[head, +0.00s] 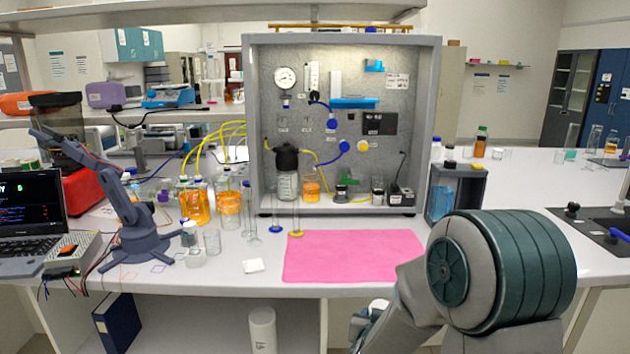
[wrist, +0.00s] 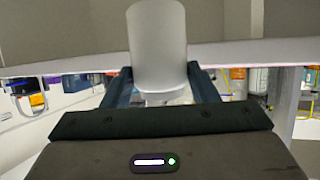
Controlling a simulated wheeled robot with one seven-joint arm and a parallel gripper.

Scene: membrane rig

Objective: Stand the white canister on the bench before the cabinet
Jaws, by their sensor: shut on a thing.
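My gripper (wrist: 160,92) is shut on the white canister (wrist: 157,45) in the wrist view, with one dark blue finger on each side of its narrower end. The plain, smooth, wider body extends beyond the fingers to the top of that view. In the head view my gripper (head: 370,328) is low at the bench's front edge, mostly hidden by my arm. A small pale shape shows there, but I cannot tell if it is the canister. The grey cabinet (head: 434,120) stands on the bench (head: 470,200), with a pink mat (head: 352,258) before it.
Orange-filled bottles (head: 195,205), glassware and a small blue-grey robot arm (head: 135,220) crowd the bench on the left. Thin glass cylinders stand near the mat's back left. A blue-sided box (head: 457,190) is right of the cabinet. Another white cylinder (head: 262,330) is below the bench. The mat is clear.

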